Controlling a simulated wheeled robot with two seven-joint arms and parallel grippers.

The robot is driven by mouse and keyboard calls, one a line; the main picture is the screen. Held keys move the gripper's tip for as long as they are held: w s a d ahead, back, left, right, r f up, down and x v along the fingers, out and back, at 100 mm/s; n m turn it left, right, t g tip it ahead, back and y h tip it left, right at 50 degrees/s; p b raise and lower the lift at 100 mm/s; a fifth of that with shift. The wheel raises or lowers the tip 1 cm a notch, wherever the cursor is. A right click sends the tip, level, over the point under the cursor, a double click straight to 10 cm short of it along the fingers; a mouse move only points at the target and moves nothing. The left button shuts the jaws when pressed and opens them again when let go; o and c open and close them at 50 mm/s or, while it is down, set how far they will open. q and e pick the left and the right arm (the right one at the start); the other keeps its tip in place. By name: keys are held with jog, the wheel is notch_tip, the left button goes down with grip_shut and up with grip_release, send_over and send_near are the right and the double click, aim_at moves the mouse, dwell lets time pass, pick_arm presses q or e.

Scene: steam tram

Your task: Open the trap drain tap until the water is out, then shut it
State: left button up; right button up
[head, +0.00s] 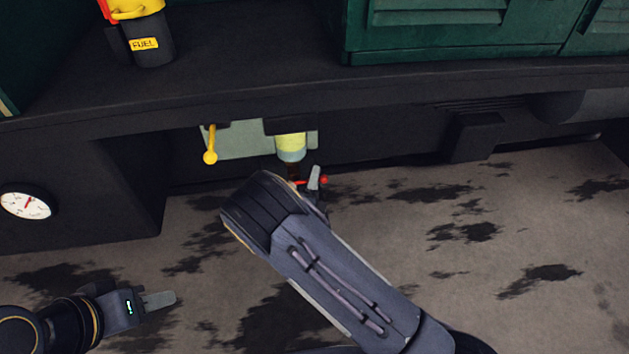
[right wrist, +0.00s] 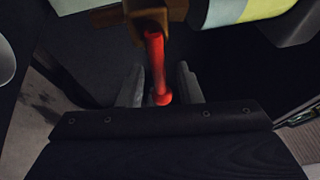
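The trap's bowl (head: 291,147) hangs under the dark shelf, with a yellow layer above a pale blue-grey one. Below it is the brown drain tap (right wrist: 150,20) with a red lever (right wrist: 157,70), whose red tip also shows in the head view (head: 323,180). My right gripper (right wrist: 158,88) is at the lever. Its two fingers stand apart on either side of the red lever, with gaps visible. In the head view my right arm hides much of the tap. My left gripper (head: 160,299) is low at the left, away from the trap; only one finger shows clearly.
A yellow-handled lever (head: 210,150) hangs left of the trap. A dark can marked FUEL (head: 149,45) stands on the shelf (head: 250,60). A round gauge (head: 26,204) is at the left. The stained floor (head: 470,240) is clear at the right.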

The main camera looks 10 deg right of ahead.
grip_shut()
jog(key=shift+m, duration=0.3)
dwell(0.3)
jog(key=f+m+g+p, duration=0.1)
jog(key=m, duration=0.1)
jog(key=shift+m, duration=0.3)
jog(key=shift+a+f+m+g+p, duration=0.2)
jog(key=shift+f+m+g+p, duration=0.2)
jog(key=shift+m, duration=0.4)
jog(key=shift+a+f+m+g+p, duration=0.15)
jog(key=shift+f+m+g+p, duration=0.2)
jog(key=shift+m, duration=0.45)
jog(key=shift+f, duration=0.1)
grip_release()
